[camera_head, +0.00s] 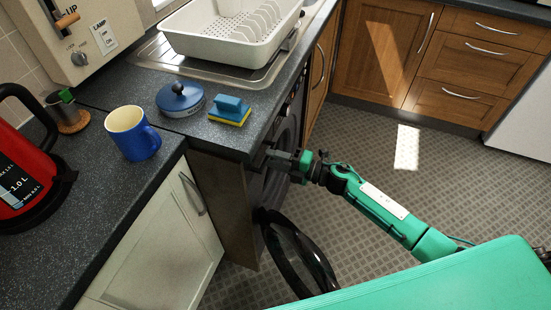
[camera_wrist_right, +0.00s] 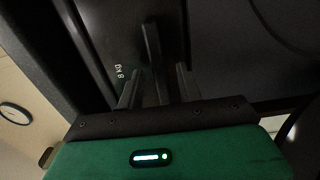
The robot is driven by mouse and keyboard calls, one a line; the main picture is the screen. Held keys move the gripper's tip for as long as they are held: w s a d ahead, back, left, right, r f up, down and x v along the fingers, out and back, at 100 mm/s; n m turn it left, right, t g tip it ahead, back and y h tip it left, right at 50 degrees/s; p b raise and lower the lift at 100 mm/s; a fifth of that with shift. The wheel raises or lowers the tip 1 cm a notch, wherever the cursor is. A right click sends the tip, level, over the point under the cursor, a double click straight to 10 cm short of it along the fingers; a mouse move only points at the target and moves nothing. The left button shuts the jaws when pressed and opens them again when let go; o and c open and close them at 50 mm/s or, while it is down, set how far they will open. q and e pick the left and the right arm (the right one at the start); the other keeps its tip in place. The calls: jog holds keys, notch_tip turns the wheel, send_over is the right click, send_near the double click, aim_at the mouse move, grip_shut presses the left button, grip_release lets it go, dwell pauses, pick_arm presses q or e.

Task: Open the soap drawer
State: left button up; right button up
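The washing machine (camera_head: 277,185) stands under the dark counter, and its front is seen very obliquely in the head view. My right gripper (camera_head: 284,158) is at the top of that front, just below the counter edge. In the right wrist view a dark front panel with the mark "DX 8" (camera_wrist_right: 119,72) shows, in deep shadow. A dark upright bar (camera_wrist_right: 152,55), which looks like the soap drawer's handle, stands between the two fingers of my right gripper (camera_wrist_right: 157,88). Gaps show beside the bar, so the fingers look open around it. My left gripper is out of view.
The machine's round door (camera_head: 298,252) hangs open below my right arm. The tiled floor (camera_head: 370,160) at right is clear.

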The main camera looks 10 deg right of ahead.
grip_shut()
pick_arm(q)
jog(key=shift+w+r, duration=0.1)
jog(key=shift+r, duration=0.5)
pick_arm(e)
jog(key=v, duration=2)
jog(key=shift+s, duration=0.15)
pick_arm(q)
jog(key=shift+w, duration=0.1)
pick_arm(e)
jog(key=shift+d, duration=0.15)
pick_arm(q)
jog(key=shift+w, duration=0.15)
pick_arm(e)
grip_release()
